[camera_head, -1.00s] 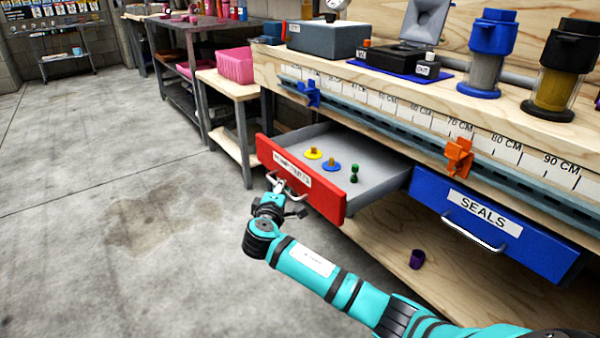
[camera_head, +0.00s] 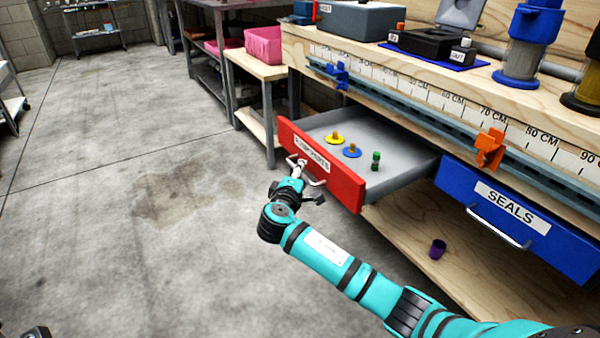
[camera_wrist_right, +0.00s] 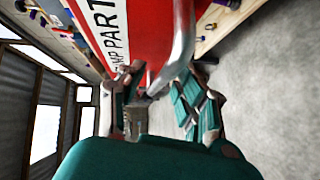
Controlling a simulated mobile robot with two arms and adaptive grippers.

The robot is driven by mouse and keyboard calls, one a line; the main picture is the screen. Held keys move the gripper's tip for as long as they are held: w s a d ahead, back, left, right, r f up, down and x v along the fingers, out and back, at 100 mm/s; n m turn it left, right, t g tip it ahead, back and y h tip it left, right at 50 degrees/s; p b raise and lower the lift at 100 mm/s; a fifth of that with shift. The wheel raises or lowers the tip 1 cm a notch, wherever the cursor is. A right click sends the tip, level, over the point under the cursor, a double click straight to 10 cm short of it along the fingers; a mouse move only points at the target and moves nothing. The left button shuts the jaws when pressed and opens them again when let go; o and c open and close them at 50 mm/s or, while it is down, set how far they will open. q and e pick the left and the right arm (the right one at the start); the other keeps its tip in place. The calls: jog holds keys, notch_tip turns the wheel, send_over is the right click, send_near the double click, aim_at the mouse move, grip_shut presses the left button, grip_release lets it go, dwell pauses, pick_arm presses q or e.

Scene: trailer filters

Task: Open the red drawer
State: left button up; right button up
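The red drawer (camera_head: 345,178) stands pulled out under the bench, its inside showing. Its front carries a white label and a metal handle (camera_head: 316,181). My right gripper (camera_head: 305,183) is at this handle. In the right wrist view, the handle (camera_wrist_right: 181,50) runs between the spread fingers of my right gripper (camera_wrist_right: 163,102), which look open; contact is unclear. The red front (camera_wrist_right: 150,30) fills the top there. Only a dark piece, perhaps of my left gripper (camera_head: 28,333), shows at the bottom left edge; its fingers cannot be made out.
Yellow (camera_head: 335,138), blue (camera_head: 352,150) and green (camera_head: 376,161) parts stand in the drawer. A shut blue SEALS drawer (camera_head: 460,190) is to its right. A purple cup (camera_head: 438,249) stands on the lower shelf (camera_head: 410,220). Floor (camera_head: 120,230) left of the drawer is clear.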

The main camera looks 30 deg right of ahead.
jog(key=v, duration=1.1)
jog(key=shift+s+a, duration=0.2)
jog(key=shift+s, duration=0.05)
jog(key=shift+r, duration=0.1)
